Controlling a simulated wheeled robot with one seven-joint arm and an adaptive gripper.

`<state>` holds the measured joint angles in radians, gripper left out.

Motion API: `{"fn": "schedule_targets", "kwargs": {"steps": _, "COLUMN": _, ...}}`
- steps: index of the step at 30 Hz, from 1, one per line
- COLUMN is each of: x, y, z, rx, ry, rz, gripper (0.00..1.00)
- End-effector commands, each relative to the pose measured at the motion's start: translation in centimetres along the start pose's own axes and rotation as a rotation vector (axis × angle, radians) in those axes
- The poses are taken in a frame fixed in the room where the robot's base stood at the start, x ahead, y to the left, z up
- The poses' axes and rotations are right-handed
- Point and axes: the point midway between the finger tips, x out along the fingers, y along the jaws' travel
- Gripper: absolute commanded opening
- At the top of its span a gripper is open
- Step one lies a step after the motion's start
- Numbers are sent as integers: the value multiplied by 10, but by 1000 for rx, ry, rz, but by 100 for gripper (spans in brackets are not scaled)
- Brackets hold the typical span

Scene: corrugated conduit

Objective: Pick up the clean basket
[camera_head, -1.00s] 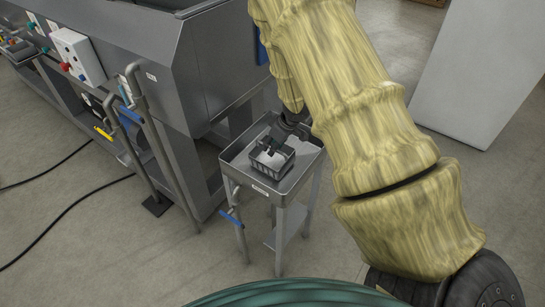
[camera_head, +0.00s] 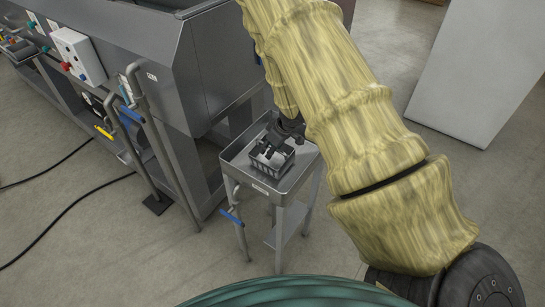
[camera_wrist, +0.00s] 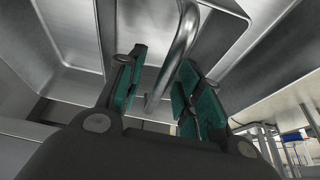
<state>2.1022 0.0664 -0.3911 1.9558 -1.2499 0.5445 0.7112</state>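A small dark grey basket (camera_head: 271,169) stands in the shallow metal tray (camera_head: 300,178) on top of a stand, in the head view. A pale item shows inside it. My gripper (camera_head: 267,147) is right above the basket, with its fingers pointing at its upper part; I cannot tell whether they touch it. In the wrist view my gripper (camera_wrist: 165,90) has its green-padded fingers apart, with a gap between them. The basket cannot be made out in the wrist view. A bent metal tube (camera_wrist: 174,55) shows in the gap, and its distance is unclear.
A large grey machine (camera_head: 190,75) stands close to the left of the stand. A blue-handled valve (camera_head: 231,215) sticks out from the stand's front left. A white cabinet (camera_head: 478,75) is at the right. Black cables (camera_head: 60,170) lie on the floor at the left.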

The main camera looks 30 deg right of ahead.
Motion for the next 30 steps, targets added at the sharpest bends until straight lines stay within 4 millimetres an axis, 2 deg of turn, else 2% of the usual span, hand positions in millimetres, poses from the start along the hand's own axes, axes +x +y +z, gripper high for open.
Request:
{"fn": "schedule_targets", "kwargs": {"steps": 15, "x": 3, "y": 0, "z": 1, "rx": 1, "ry": 0, "rz": 0, "gripper": 35}}
{"fn": "schedule_targets", "kwargs": {"steps": 21, "x": 2, "y": 0, "z": 1, "rx": 1, "ry": 0, "rz": 0, "gripper": 0}}
{"fn": "schedule_targets", "kwargs": {"steps": 30, "x": 2, "y": 0, "z": 1, "rx": 0, "ry": 0, "rz": 0, "gripper": 0}}
